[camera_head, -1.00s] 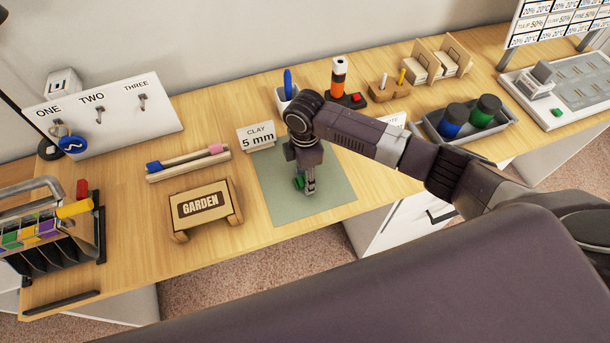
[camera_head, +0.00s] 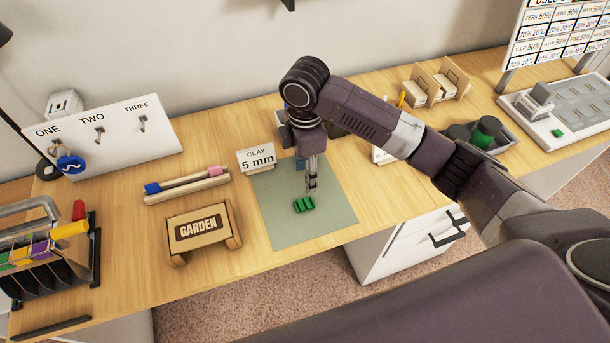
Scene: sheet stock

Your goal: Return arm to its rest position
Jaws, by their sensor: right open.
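My right gripper (camera_head: 312,186) hangs fingers-down above the grey-green mat (camera_head: 285,225), and I see no object between its fingers. A small green block-like piece (camera_head: 304,204) lies on the mat, just below and left of the fingertips, apart from them. My right arm (camera_head: 365,115) reaches in from the right over the desk and hides part of the things behind it. My left gripper is not in the picture.
The GARDEN sign (camera_head: 201,229) and a marker tray (camera_head: 187,187) sit left of the mat. A grey tray with dark and green jars (camera_head: 485,133) stands to the right. The desk front is clear.

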